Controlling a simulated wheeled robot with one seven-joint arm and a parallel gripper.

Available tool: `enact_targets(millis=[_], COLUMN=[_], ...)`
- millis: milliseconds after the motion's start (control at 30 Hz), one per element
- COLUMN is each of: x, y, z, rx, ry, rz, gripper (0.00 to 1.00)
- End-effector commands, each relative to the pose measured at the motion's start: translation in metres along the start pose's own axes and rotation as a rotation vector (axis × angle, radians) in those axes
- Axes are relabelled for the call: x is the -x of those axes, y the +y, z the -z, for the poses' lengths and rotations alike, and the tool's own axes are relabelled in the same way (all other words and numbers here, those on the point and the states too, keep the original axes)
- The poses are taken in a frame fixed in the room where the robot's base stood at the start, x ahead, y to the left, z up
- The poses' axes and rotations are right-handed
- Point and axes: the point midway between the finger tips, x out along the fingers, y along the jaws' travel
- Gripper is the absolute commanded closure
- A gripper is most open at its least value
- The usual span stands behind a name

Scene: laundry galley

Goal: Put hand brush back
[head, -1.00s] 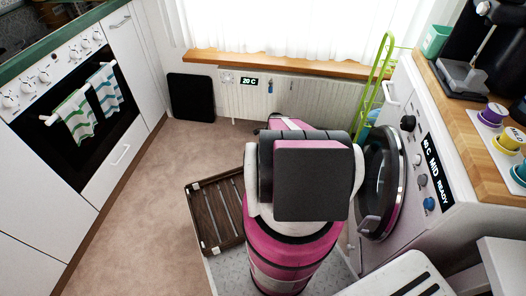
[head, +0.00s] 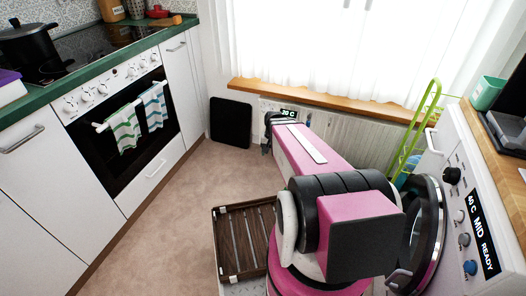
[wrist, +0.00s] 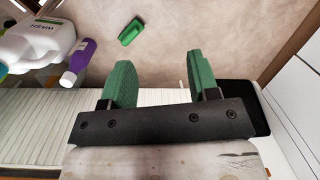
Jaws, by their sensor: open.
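A small green object (wrist: 132,30) lies on the floor in the wrist view. It may be the hand brush, but it is too small to be sure. My gripper (wrist: 160,78) is open, with its two green fingers apart and nothing between them. The green object is apart from the fingers, beyond them and a little to the left. In the head view my arm reaches towards the radiator, and the green object does not show there.
A white radiator (head: 350,135) runs under the window sill. A black panel (head: 231,123) leans by the wall. A green trolley (head: 420,125) is by the washer; white (wrist: 40,48) and purple (wrist: 78,62) bottles are left in the wrist view.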

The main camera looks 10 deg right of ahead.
Motion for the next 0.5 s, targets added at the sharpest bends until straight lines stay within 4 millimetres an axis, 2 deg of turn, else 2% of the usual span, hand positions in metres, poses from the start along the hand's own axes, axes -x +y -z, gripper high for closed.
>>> enact_targets(millis=[33, 100, 200, 300, 500], x=[0.023, 0.042, 0.061, 0.071, 0.073], y=[-0.008, -0.018, -0.026, -0.031, -0.033], z=[-0.031, -0.053, -0.074, -0.086, -0.087], rx=[0.077, 0.171, 0.271, 0.328, 0.351], ry=[0.019, 0.038, 0.058, 0.069, 0.073], rz=[-0.015, -0.036, -0.060, -0.074, -0.080], gripper=[0.45, 0.45, 0.45, 0.45, 0.45])
